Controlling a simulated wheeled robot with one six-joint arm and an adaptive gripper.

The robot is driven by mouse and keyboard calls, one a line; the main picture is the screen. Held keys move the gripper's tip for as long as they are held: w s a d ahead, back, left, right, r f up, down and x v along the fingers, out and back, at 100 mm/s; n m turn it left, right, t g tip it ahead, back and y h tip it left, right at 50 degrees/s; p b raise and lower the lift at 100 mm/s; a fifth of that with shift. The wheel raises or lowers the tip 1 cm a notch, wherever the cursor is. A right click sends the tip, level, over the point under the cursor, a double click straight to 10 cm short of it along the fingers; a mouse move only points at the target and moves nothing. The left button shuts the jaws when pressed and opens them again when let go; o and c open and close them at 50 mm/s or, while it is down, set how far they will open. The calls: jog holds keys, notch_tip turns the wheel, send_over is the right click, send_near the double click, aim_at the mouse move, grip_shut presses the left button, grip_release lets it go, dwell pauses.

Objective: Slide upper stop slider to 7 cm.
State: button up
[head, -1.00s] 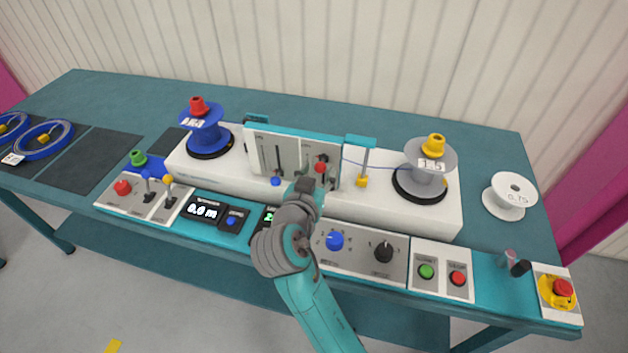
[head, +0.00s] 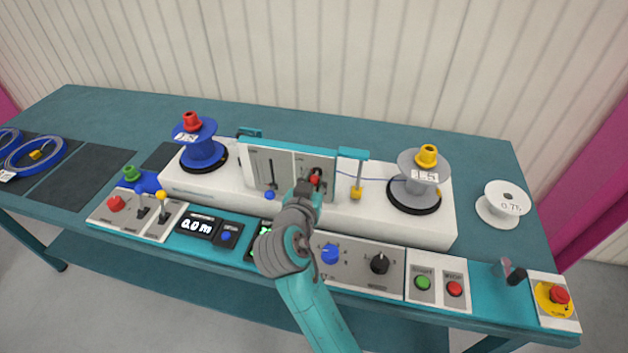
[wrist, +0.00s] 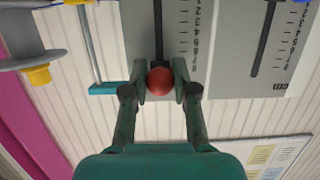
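The red slider knob (head: 315,180) sits on the right half of the upright slider panel (head: 257,154). In the wrist view the red knob (wrist: 160,81) is at the low picture end of its dark slot, beside a numbered centimetre scale (wrist: 193,30). Its exact reading is hard to tell. My gripper (wrist: 160,84) has a finger on each side of the red knob, close against it, and appears shut on it. In the head view my gripper (head: 310,188) partly covers the panel's lower right. A blue slider knob (head: 270,195) sits low on the panel's left half.
A blue reel (head: 203,152) stands left of the panel and a grey reel (head: 422,176) right of it. A yellow guide (head: 357,193) is close right of my gripper. Knobs and buttons line the front edge; a white spool (head: 503,204) lies at right.

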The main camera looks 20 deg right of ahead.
jog(key=shift+f, duration=0.5)
dwell(0.4)
jog(key=o, duration=0.8)
jog(key=s+a, duration=0.4)
jog(key=s, duration=0.2)
jog(key=shift+s+a, duration=0.25)
jog(key=shift+a, duration=0.1)
jog(key=shift+a, duration=0.1)
